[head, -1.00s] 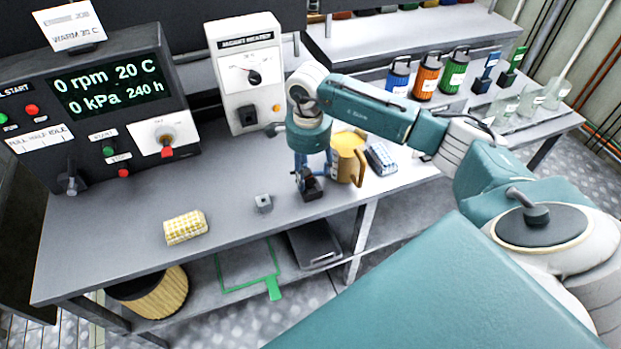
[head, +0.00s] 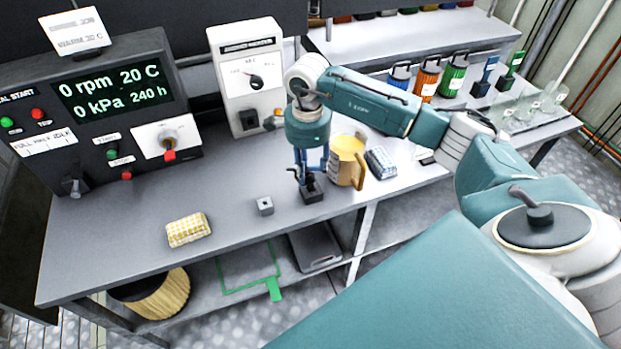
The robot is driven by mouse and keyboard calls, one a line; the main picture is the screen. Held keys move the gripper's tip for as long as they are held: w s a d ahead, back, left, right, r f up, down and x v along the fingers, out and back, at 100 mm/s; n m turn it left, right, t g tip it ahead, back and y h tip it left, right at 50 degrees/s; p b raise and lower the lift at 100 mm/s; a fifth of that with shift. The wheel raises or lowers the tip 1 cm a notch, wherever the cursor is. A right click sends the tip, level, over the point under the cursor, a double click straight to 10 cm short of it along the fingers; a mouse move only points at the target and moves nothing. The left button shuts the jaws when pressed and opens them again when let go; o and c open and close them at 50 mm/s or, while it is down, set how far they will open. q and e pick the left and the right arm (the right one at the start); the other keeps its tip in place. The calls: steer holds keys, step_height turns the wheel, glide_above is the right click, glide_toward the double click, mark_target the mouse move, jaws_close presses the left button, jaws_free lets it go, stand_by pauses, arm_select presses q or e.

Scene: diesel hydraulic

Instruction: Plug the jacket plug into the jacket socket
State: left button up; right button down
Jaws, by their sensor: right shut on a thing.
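The jacket plug looks to be the small black piece (head: 312,193) on the bench, beside the yellow jug. My right gripper (head: 308,178) points down onto it, its blue fingers shut on its upper part. The fingers partly hide it, and I cannot tell whether it is clear of the bench top. The white heater box (head: 253,84) stands behind, to the left, with a dial. A dark square recess (head: 248,119) low on its front may be the jacket socket; its inside is too small to make out. My left gripper is out of view.
A yellow jug (head: 347,160) stands close right of the gripper, with a blue-white pack (head: 380,163) beyond. A small grey cube (head: 265,206) and a yellow checked block (head: 188,230) lie left. The control console (head: 100,165) fills the far left. Bare bench lies between.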

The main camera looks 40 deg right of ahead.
steer(key=shift+r+p, duration=1.05)
steer(key=shift+r, duration=0.9)
